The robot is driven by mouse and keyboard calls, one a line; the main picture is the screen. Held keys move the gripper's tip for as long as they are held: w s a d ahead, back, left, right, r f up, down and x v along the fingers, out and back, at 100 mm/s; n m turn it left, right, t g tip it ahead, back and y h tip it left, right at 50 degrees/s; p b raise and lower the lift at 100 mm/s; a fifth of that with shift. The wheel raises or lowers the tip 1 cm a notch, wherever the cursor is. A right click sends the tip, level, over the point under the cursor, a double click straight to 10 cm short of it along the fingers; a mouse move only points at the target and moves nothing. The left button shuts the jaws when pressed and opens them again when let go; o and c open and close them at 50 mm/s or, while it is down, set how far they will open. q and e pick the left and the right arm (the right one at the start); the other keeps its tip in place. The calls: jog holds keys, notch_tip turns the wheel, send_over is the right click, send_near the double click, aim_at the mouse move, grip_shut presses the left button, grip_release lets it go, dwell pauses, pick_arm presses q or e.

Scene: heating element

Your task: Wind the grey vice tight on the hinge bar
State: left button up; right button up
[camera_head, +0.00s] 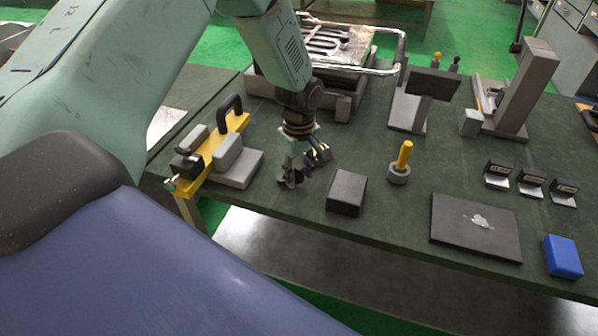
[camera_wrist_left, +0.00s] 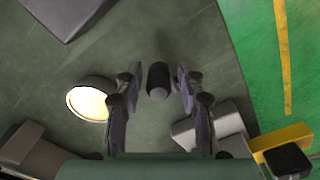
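The grey vice (camera_head: 240,166) stands at the left end of the bench. The yellow bar (camera_head: 236,123), which looks like the hinge bar, lies along it between grey blocks and carries a black handle (camera_head: 230,104). My left gripper (camera_head: 291,172) points down just right of the vice. In the left wrist view its fingers (camera_wrist_left: 158,92) are apart, with a dark round knob (camera_wrist_left: 157,80) between them and gaps on both sides. I cannot tell what the knob joins. The vice (camera_wrist_left: 218,124) and bar (camera_wrist_left: 283,141) show at lower right there. My right gripper is not in view.
A dark box (camera_head: 347,191) stands right of the gripper. Beyond are a yellow-handled tool (camera_head: 404,155) in a grey ring, a black plate (camera_head: 476,226) and a blue box (camera_head: 563,257). A metal-framed tray (camera_head: 345,57) stands behind. A round pale-faced part (camera_wrist_left: 90,98) lies left of the fingers.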

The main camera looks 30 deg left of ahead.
pick_arm(q)
grip_shut()
dwell(0.3)
